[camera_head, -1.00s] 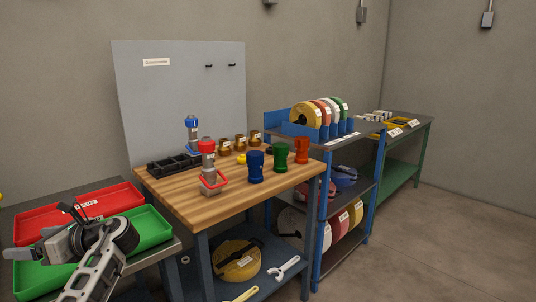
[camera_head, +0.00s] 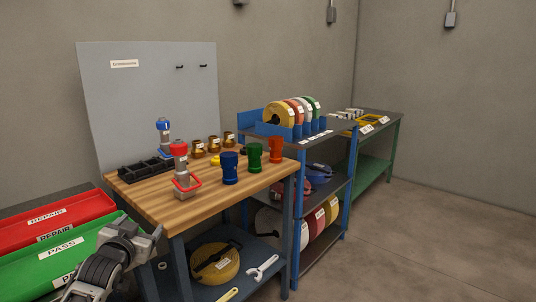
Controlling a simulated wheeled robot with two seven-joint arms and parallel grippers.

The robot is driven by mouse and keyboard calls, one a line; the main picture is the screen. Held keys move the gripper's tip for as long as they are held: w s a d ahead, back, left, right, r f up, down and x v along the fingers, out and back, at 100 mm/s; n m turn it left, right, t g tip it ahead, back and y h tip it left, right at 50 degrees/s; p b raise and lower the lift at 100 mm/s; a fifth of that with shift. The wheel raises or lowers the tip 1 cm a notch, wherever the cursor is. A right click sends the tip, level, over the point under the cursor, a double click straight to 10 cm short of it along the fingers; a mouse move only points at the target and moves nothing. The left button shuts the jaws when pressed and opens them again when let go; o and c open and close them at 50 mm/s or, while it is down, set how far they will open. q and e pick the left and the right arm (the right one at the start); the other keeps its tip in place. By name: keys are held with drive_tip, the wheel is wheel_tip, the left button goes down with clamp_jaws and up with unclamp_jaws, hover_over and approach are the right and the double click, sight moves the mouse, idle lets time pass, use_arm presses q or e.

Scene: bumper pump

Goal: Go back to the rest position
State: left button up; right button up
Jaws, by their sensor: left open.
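My left gripper (camera_head: 145,238) is at the lower left of the head view, in front of the green PASS tray (camera_head: 30,272) and the near left corner of the workbench. Its jaws are open and I see nothing between them. My right gripper is out of view. On the wooden workbench (camera_head: 205,205), apart from the gripper, stand a red-topped pump (camera_head: 181,160) with a red ring at its base and a blue-topped pump (camera_head: 164,132) behind it.
A red REPAIR tray (camera_head: 60,218) lies behind the green one. Blue (camera_head: 229,168), green (camera_head: 254,157) and red (camera_head: 276,149) cups stand on the bench, with brass fittings (camera_head: 213,146) behind. A blue shelf (camera_head: 330,165) with reels stands to the right. The floor at right is clear.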

use_arm(q)
drive_tip(key=s+d+f+g+h, duration=0.2)
drive_tip(key=s+d+f, duration=0.3)
drive_tip(key=s+f, duration=0.35)
drive_tip(key=s+d+f+g+h, duration=0.1)
drive_tip(key=s+d+f, duration=0.5)
drive_tip(key=s+f, duration=0.25)
drive_tip(key=s+d+f+g, duration=0.1)
drive_tip(key=s+d+f, duration=0.1)
drive_tip(key=s, duration=0.7)
drive_tip(key=s+d+f+g+h, duration=0.1)
drive_tip(key=s+d, duration=0.3)
drive_tip(key=s, duration=0.5)
drive_tip(key=shift+s+d+f+g, duration=0.25)
drive_tip(key=shift+s+f+g, duration=0.1)
drive_tip(key=shift+g, duration=0.15)
